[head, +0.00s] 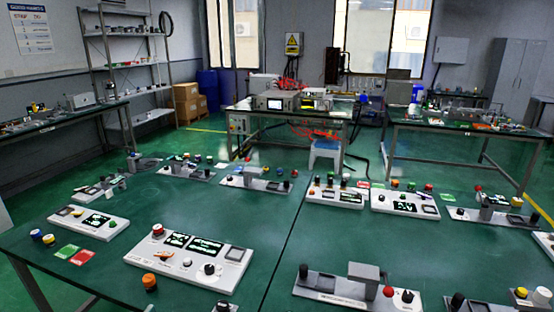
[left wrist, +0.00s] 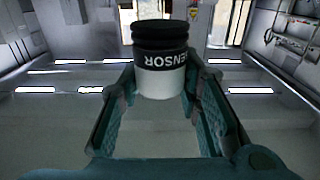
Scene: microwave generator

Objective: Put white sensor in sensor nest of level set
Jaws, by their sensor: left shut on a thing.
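The white sensor (left wrist: 160,83) is in the left wrist view, a white cylinder with a black ribbed top and a dark band lettered SENSOR. My left gripper (left wrist: 160,72) is shut on it, one finger on each side. Neither gripper shows in the head view. Several control sets stand on the green table there, among them a large white panel (head: 188,257) and a grey unit with an upright block (head: 350,285). Their lettering is too small to read, so I cannot tell which is the level set or where its sensor nest is.
The green table (head: 240,212) has bare surface between the sets. Loose knobs stand on it, such as an orange one (head: 149,281). Green and red cards (head: 82,257) lie at the left.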

